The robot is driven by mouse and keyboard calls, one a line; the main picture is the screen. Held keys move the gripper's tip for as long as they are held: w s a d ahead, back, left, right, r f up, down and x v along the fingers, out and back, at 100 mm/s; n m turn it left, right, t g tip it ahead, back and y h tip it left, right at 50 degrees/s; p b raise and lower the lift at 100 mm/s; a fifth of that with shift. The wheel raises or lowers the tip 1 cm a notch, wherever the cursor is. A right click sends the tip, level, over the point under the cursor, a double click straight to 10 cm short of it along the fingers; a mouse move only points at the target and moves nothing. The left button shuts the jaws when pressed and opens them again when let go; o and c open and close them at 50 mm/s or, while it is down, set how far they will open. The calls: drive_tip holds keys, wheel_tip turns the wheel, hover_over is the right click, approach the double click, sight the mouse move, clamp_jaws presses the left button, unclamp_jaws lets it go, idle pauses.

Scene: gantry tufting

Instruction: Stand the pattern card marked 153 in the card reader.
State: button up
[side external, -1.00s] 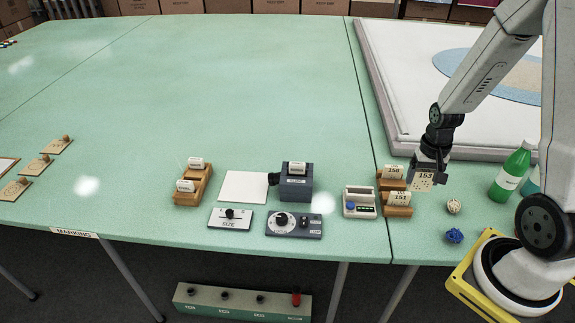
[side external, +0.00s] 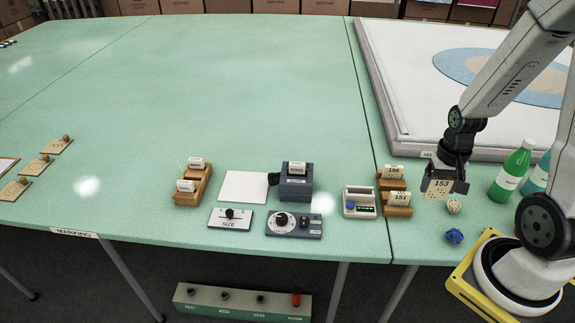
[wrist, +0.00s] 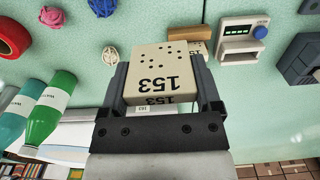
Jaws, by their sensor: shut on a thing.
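My gripper (side external: 449,176) is shut on the pattern card marked 153 (side external: 439,189), a cream card with punched holes. The card hangs upright from the jaws, to the right of the wooden card rack (side external: 397,211) and clear of it. In the wrist view the card (wrist: 161,73) fills the space between the two fingers, its number upside down.
The rack holds cards 156 (side external: 394,171) and 151 (side external: 400,198). A small device with a blue knob (side external: 359,202) stands between rack and grey box. Yarn balls (side external: 454,236) and green bottles (side external: 512,171) are near my gripper. The table's far middle is clear.

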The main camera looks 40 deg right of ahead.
drive_tip(key=shift+w, duration=0.15)
drive_tip(key=w+a, duration=0.2)
drive_tip(key=w, duration=0.7)
drive_tip(key=w+a+f, duration=0.1)
drive_tip(key=w, duration=0.7)
drive_tip(key=shift+w+a+f, duration=0.2)
drive_tip(key=shift+w+a, duration=0.15)
drive_tip(key=shift+a, duration=0.05)
drive_tip(key=shift+f, duration=0.25)
drive_tip(key=shift+f, duration=4.5)
drive_tip(key=shift+f, duration=0.1)
